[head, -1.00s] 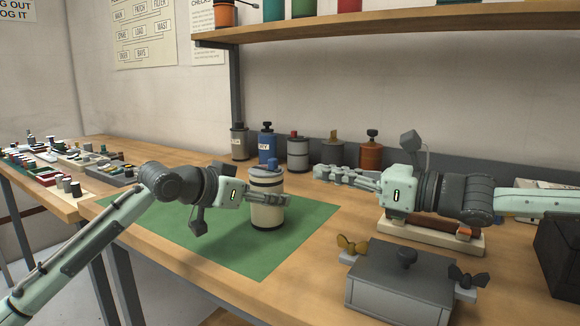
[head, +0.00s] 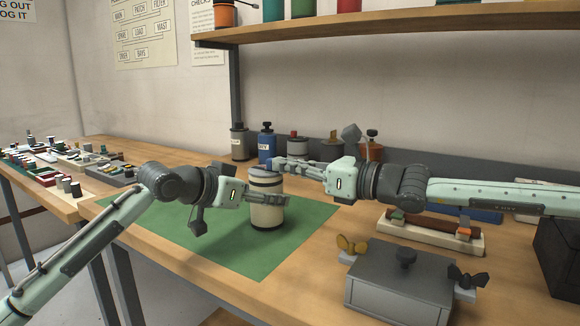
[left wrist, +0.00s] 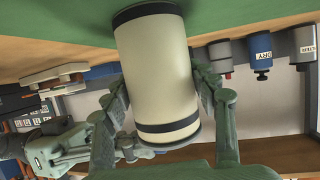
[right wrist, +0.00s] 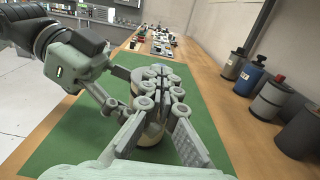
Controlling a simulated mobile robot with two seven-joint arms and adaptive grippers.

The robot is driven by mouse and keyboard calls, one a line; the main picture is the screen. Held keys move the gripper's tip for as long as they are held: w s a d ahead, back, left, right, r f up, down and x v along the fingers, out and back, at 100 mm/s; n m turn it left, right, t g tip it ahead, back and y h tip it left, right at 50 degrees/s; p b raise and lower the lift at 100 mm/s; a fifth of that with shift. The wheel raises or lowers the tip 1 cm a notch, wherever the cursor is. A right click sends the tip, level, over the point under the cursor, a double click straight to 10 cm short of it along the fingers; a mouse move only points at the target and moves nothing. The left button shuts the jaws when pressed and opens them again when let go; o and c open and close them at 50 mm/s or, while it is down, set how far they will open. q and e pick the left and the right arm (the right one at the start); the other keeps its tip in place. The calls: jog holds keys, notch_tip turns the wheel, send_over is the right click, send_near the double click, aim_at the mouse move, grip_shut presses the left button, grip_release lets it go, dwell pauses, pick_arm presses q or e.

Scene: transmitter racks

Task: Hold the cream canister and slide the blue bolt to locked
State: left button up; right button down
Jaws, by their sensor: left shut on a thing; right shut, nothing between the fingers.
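The cream canister (head: 267,214) with dark bands stands upright on the green mat (head: 210,241). My left gripper (left wrist: 162,88) is shut around its body, with one finger on each side in the left wrist view. My right gripper (head: 276,165) has its fingers together, with nothing between them, at the canister's top. The blue bolt on the lid is mostly hidden behind the right fingertips, so its position cannot be told. In the right wrist view the fingers also cover most of the canister (right wrist: 152,132).
Grey, blue and other canisters, such as the blue one (head: 267,146), stand along the wall behind. A grey box (head: 399,284) with a dark knob and wing nuts is at front right. A shelf (head: 400,30) hangs above. The mat around the canister is clear.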

jog(key=x, duration=0.3)
jog(key=shift+a, duration=0.2)
jog(key=v, duration=1.4)
jog(key=shift+d, duration=0.1)
pick_arm(q)
jog(key=o, duration=1.5)
jog(key=shift+a, duration=0.1)
